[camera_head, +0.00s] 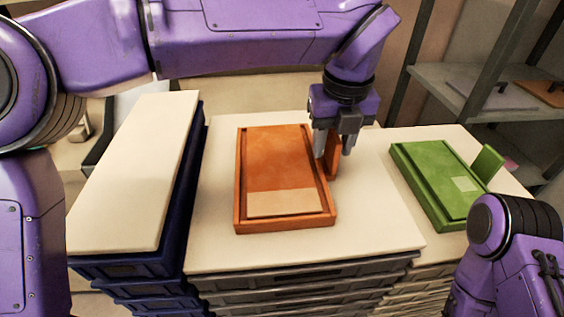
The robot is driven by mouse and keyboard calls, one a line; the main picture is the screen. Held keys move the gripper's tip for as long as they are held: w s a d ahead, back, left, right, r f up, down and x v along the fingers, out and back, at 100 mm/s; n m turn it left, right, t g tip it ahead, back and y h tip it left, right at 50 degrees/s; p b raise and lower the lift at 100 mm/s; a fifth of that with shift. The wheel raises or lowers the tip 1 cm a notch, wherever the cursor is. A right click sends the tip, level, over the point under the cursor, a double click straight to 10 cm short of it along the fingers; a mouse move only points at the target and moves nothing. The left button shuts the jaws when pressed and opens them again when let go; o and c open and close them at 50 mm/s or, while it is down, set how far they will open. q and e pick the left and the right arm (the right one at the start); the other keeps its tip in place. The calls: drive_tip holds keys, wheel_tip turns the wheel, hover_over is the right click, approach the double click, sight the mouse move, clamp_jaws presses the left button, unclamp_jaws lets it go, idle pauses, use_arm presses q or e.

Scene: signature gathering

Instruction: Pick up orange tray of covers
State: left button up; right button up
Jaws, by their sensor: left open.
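The orange tray (238,205) lies flat on the white top of the middle stack. An orange cover with a pale panel (283,203) lies inside it. An upright orange handle (333,155) stands at the tray's right side. My left gripper (334,150) points down over that handle, its grey fingers apart on either side of it. The exact contact between fingers and handle cannot be told. My right arm shows at the lower right, but its gripper is out of the picture.
A green tray (435,185) with an upright green handle (487,163) lies on the right stack. A blue stack with a bare white top (135,175) stands at the left. A grey shelf unit (470,92) is at the back right. The middle top (375,225) is clear around the orange tray.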

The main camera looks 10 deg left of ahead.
use_arm(q)
drive_tip(key=shift+s+r, duration=0.15)
drive_tip(key=shift+s, duration=0.15)
drive_tip(key=shift+s+r, duration=0.1)
drive_tip(key=shift+s, duration=0.1)
drive_tip(key=c, duration=0.3)
clamp_jaws()
drive_tip(key=shift+w, duration=0.2)
